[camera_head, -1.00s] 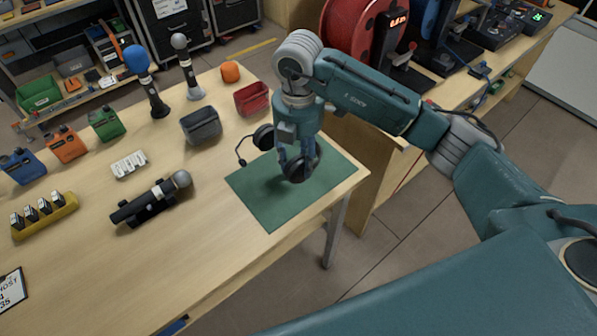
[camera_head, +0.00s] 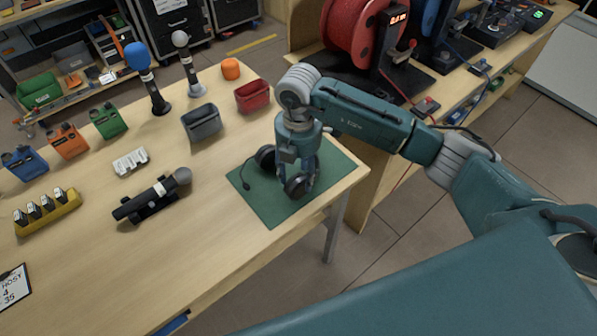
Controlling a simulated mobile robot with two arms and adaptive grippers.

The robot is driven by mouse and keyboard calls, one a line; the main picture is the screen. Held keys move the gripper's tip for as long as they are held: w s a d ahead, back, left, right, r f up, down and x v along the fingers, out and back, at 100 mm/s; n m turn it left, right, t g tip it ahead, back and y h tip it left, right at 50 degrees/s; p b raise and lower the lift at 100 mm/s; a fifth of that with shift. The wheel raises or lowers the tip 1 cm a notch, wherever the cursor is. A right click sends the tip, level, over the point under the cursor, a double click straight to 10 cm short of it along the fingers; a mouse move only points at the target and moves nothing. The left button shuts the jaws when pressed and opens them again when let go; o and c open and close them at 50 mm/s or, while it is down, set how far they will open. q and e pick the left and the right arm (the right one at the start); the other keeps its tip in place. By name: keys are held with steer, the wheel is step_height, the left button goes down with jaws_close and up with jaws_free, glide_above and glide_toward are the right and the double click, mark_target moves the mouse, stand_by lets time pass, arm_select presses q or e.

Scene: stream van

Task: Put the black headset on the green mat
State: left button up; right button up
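The black headset (camera_head: 266,158) is at the green mat (camera_head: 277,213), near the right end of the wooden table. One ear cup shows left of my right gripper and the other under it; the microphone boom points left over the mat. My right gripper (camera_head: 299,181) points down over the mat with its fingers around the headset's near ear cup. The fingers partly hide the headset, and its band is mostly hidden. The headset appears to be at the mat's surface. My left gripper is not in view.
A grey bin (camera_head: 202,123) and a red bin (camera_head: 254,96) stand behind the mat. A microphone on a black stand (camera_head: 152,199) lies to the left. Several radios and upright microphones stand farther left and back. The mat's front part is bare.

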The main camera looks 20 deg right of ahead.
steer(key=shift+o, duration=0.2)
steer(key=shift+r, duration=0.15)
step_height(320, 180, up, 12)
steer(key=b, duration=0.2)
steer(key=shift+b, duration=0.3)
stand_by(0.4)
